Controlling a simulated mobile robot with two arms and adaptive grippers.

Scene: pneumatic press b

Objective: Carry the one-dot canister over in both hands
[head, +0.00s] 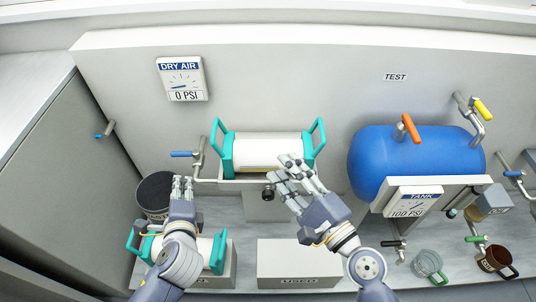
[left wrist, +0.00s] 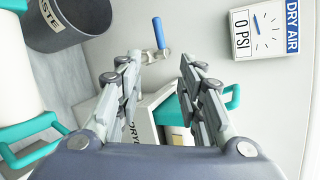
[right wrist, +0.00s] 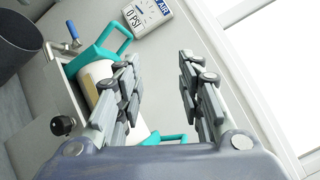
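A white canister with teal end handles (head: 267,146) sits in the wall holder at the middle of the head view. A second canister with teal handles (head: 205,246) lies on a box at lower left, partly hidden by my left arm. I cannot make out dots on either. My left gripper (head: 182,184) is open and empty, near the bin and left of the held canister; its spread fingers show in the left wrist view (left wrist: 158,70). My right gripper (head: 298,172) is open in front of the held canister's right part, with nothing between its fingers in the right wrist view (right wrist: 160,70).
A dark waste bin (head: 155,192) stands left of the holder. A box marked USED (head: 299,262) stands at the front middle. The blue tank (head: 408,158) with its gauge (head: 412,201) is on the right. Two mugs (head: 428,265) (head: 497,259) stand at lower right. A black knob (head: 268,193) sticks out below the holder.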

